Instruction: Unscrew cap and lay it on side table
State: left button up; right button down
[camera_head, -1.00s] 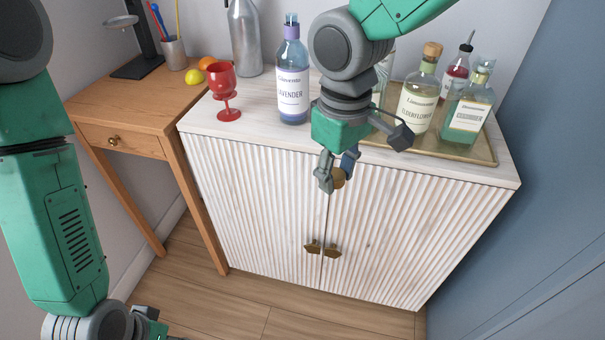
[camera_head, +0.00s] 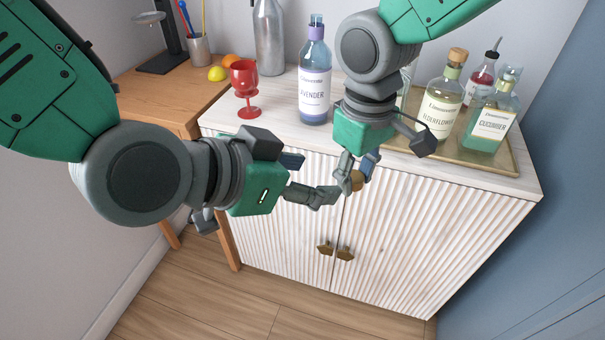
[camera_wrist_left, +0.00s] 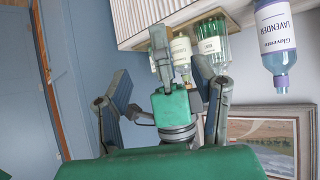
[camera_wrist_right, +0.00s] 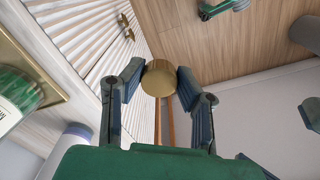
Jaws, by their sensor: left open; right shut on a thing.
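My right gripper (camera_head: 357,176) is shut on a round golden-brown cap (camera_head: 355,181), held in front of the white cabinet's doors. In the right wrist view the cap (camera_wrist_right: 160,78) sits between both fingertips. My left gripper (camera_head: 315,178) is open, its fingertips close beside the right gripper; I cannot tell whether they touch. The left wrist view shows the right gripper (camera_wrist_left: 172,105) between the open left fingers. The lavender bottle (camera_head: 315,85) stands upright on the cabinet with a bare, clear neck top. The wooden side table (camera_head: 140,88) is at the left, partly hidden by my left arm.
A red goblet (camera_head: 245,80) and a grey bottle (camera_head: 269,40) stand on the cabinet (camera_head: 285,110). A tray (camera_head: 490,163) at its right bears several bottles, including the corked elderflower one (camera_head: 440,105). A lemon (camera_head: 217,73), a pen cup (camera_head: 199,50) and a lamp stand occupy the side table's back.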

aim_at(354, 179)
pick_arm(q)
jog(key=x, duration=1.1)
jog(key=shift+w+d+f, duration=0.1)
jog(key=shift+f, duration=0.05)
pick_arm(e)
jog(key=shift+d, duration=0.1)
pick_arm(q)
grip_shut()
pick_arm(e)
jog(key=c, duration=1.1)
grip_release()
